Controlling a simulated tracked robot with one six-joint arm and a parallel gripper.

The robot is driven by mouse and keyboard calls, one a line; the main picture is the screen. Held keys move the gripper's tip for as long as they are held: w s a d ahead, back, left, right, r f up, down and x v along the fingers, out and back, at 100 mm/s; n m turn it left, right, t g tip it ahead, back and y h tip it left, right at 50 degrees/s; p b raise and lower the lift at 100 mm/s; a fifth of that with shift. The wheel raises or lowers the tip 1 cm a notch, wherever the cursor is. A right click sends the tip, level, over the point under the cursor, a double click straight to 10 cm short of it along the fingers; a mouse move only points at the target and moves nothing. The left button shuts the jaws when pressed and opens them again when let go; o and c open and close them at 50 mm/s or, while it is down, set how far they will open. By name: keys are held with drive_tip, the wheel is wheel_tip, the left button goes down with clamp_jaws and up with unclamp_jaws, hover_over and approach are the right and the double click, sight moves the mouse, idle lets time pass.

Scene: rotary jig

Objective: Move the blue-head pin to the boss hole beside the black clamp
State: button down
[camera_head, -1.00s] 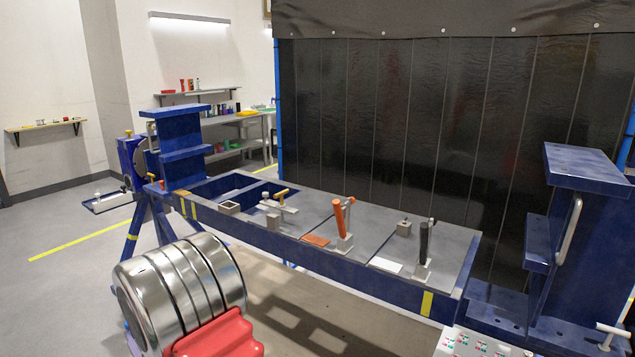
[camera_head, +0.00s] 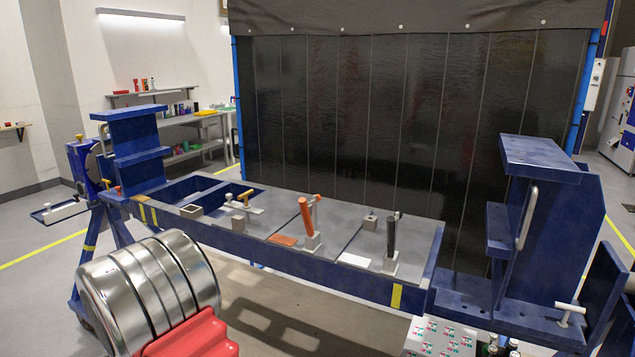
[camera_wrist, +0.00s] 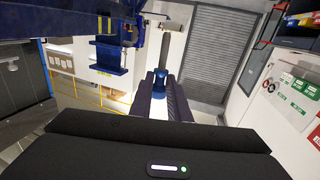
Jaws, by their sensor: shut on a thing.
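In the wrist view my gripper (camera_wrist: 162,95) has its dark fingers shut on the blue-head pin. The blue head (camera_wrist: 161,77) sits between the fingertips, and a grey shaft shows beyond it. The pin is held in the air, clear of the jig. In the head view the black clamp (camera_head: 391,237) stands upright on a grey base at the right part of the jig table. A small grey block (camera_head: 370,222) with a dark top stands just behind and left of it; its hole cannot be made out. My gripper does not clearly show in the head view.
An orange clamp (camera_head: 306,218) and a yellow-handled clamp (camera_head: 245,200) stand further left on the jig table. Tall blue end posts (camera_head: 137,135) (camera_head: 535,190) rise at both ends. Shiny cylinders (camera_head: 150,290) and a red part are in front. A black curtain (camera_head: 350,120) hangs behind.

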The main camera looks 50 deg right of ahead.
drive_tip(key=w+d+r+m+g+h, duration=0.1)
drive_tip(key=d+r+m+h, duration=0.15)
drive_tip(key=d+r, duration=0.45)
drive_tip(key=w+d+r+m+g+h, duration=0.1)
drive_tip(key=d+r+h, duration=0.25)
drive_tip(key=d, duration=0.85)
drive_tip(key=w+d+r+m+g+h, duration=0.1)
drive_tip(key=d+r+m+h, duration=0.15)
drive_tip(key=d+r, duration=0.5)
drive_tip(key=s+d+r+m+g+h, duration=0.15)
drive_tip(key=s+d+r, duration=0.3)
drive_tip(key=d, duration=0.45)
drive_tip(key=s+d+r+m+g+h, duration=0.1)
drive_tip(key=s+d+r+g+h, duration=0.15)
drive_tip(key=d+r, duration=0.4)
drive_tip(key=s+d+r+m+g+h, duration=0.1)
drive_tip(key=s+d+r+m, duration=0.2)
drive_tip(key=d, duration=0.7)
drive_tip(key=s+d+g+h, duration=0.1)
drive_tip(key=s+d+g, duration=0.2)
drive_tip(key=s+d, duration=0.75)
drive_tip(key=s+d+f+m+g+h, duration=0.1)
drive_tip(key=s+d+f+m+g, duration=0.2)
drive_tip(key=s+d+f, duration=0.7)
drive_tip(key=shift+s+d+f, duration=0.3)
drive_tip(key=shift+s+f, duration=0.35)
drive_tip(key=shift+f, duration=0.25)
